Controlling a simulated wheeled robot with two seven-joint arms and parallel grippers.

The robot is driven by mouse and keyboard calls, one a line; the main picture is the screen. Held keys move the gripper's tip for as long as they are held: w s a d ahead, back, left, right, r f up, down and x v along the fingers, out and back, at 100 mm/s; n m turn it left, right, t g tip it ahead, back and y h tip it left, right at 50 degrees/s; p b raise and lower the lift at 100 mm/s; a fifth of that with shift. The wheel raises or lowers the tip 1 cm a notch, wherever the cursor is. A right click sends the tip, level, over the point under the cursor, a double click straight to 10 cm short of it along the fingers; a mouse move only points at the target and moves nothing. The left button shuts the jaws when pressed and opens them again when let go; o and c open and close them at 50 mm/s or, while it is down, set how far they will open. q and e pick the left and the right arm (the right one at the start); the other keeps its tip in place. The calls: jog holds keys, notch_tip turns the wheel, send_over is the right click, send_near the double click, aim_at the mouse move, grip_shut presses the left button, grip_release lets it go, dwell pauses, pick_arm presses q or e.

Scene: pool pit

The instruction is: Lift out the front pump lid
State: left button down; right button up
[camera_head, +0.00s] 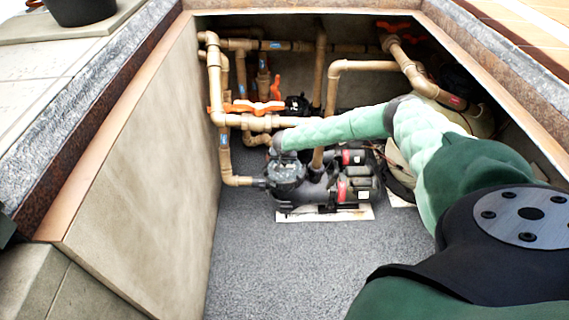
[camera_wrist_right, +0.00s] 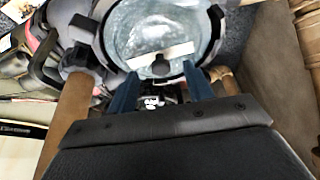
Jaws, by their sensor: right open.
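The front pump (camera_head: 322,193) stands on the pit floor, with its round strainer lid (camera_head: 286,172) on the left end. In the right wrist view the lid (camera_wrist_right: 145,35) is a clear disc inside a dark grey ring, with a pale bar across it. My right gripper (camera_wrist_right: 160,70) is open, its two blue fingers spread at the near edge of the lid. I cannot tell whether they touch it. In the head view my right arm reaches in from the right, with its end just above the lid.
Tan pipes (camera_head: 213,80) with orange valve handles (camera_head: 253,107) crowd the space behind and left of the pump. A second pump shows partly behind it. The grey floor (camera_head: 290,265) in front is clear.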

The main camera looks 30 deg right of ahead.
aim_at(285, 162)
jog(key=shift+w+x, duration=0.2)
jog(key=shift+x, duration=1.4)
jog(key=shift+d+r, duration=0.1)
jog(key=shift+d, duration=0.05)
jog(key=c, duration=1)
